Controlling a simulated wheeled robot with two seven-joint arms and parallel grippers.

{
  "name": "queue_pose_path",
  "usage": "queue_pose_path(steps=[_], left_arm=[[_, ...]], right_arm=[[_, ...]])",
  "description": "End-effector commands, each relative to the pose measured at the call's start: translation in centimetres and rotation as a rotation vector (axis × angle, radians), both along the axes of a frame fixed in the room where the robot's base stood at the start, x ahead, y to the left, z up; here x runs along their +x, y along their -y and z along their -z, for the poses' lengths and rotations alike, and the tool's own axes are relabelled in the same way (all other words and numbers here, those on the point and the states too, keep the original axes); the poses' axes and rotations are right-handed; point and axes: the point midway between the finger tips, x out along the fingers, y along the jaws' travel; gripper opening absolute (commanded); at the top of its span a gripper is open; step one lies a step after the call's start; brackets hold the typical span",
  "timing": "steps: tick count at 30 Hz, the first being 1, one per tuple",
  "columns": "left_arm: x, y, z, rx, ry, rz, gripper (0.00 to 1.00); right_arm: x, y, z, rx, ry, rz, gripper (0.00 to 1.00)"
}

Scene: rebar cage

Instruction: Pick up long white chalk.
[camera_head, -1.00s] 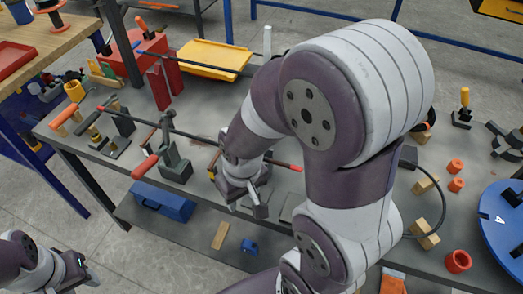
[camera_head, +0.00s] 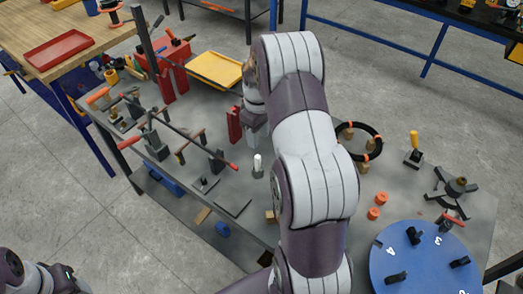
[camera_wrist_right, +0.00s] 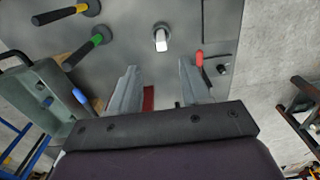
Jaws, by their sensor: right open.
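A white upright stick (camera_head: 257,161), which looks like chalk, stands in a small dark holder on the grey workbench, left of my right arm. In the right wrist view a white upright piece (camera_wrist_right: 161,41) stands in a round dark base beyond the fingertips. I cannot tell if it is the same piece. My right gripper (camera_wrist_right: 160,80) is open, with nothing held between its fingers. In the head view it (camera_head: 252,127) is partly hidden by my arm, near the red blocks (camera_head: 233,124). My left gripper (camera_head: 67,277) is at the lower left, away from the bench; its jaws are unclear.
Long rods on clamp stands, one red-tipped (camera_head: 232,166), cross the bench's left part. A yellow tray (camera_head: 213,69) lies behind. A black ring (camera_head: 375,136), a yellow-handled tool (camera_head: 414,142) and a blue disc (camera_head: 425,270) are on the right.

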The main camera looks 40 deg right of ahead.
Motion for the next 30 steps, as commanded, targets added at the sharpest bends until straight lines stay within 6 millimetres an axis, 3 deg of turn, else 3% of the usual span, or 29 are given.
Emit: queue_pose_path(steps=[6,14,18,22,27,28,30], left_arm=[[-0.1,0.0,-0.8,0.0,-0.002,0.0,0.54],[-0.1,0.0,-1.8,0.0,-0.002,0.0,0.54],[0.0,0.0,-2.6,0.0,-0.001,0.0,0.54],[0.0,0.0,-2.7,0.0,-0.001,0.0,0.54],[0.0,0.0,-2.6,0.0,-0.001,0.0,0.54],[0.0,0.0,-2.6,0.0,-0.001,0.0,0.54],[0.0,0.0,-2.6,0.0,-0.001,0.0,0.54]], right_arm=[[0.0,0.3,4.8,0.003,-0.006,-0.008,0.47],[0.0,0.0,8.3,0.003,-0.005,-0.008,0.47],[0.1,-0.1,11.0,0.001,-0.002,-0.007,0.47],[0.1,-0.1,12.3,0.0,0.0,-0.006,0.47],[0.2,-0.1,12.4,-0.001,0.001,-0.006,0.47],[0.2,-0.1,12.4,-0.001,0.001,-0.006,0.44],[0.2,-0.1,12.3,-0.001,0.001,-0.006,0.21]])
